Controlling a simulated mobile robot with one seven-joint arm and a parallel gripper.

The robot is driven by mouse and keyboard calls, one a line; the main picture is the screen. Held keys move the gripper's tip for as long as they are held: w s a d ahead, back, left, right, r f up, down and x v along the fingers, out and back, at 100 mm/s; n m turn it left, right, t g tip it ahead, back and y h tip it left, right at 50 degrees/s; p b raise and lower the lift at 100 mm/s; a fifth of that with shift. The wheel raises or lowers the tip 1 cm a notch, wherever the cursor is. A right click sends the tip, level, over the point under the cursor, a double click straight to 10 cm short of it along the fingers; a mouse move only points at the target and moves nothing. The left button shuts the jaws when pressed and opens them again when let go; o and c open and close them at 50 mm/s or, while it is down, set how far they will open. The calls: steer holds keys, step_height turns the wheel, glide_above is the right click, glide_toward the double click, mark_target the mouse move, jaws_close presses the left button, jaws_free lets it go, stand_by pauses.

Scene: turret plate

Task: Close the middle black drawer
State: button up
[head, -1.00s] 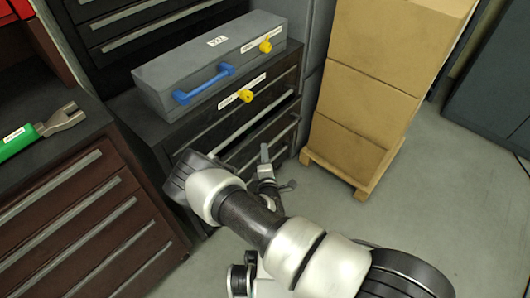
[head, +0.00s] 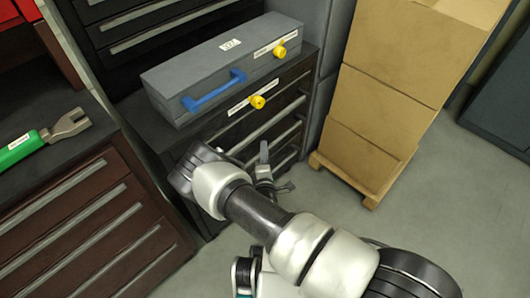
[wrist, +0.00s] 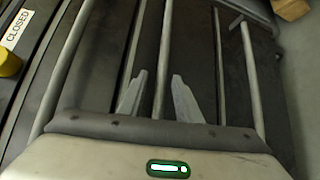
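The black drawer cabinet (head: 232,128) stands at the centre of the head view. Its stacked drawers have long grey bar handles. The middle drawer (head: 268,130) is partly hidden by my arm, and its front looks about level with the neighbouring fronts; any small gap is hard to judge. My gripper (head: 265,172) is close in front of the drawer fronts. In the wrist view my gripper (wrist: 158,84) has its two fingers apart, with a handle bar (wrist: 166,40) running between them. Nothing is clamped, and I cannot tell whether the fingers touch the front.
A grey box with a blue handle (head: 222,70) lies on the cabinet. Yellow knobs (head: 257,102) stick out near labels. Cardboard boxes (head: 385,90) on a wooden pallet stand to the right. A brown drawer cabinet (head: 75,220) stands to the left.

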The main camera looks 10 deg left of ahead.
steer(key=shift+s, duration=0.1)
steer(key=s+d+r+p, duration=0.2)
steer(key=s+p, duration=0.2)
steer(key=s, duration=1.3)
steer(key=shift+r, duration=0.2)
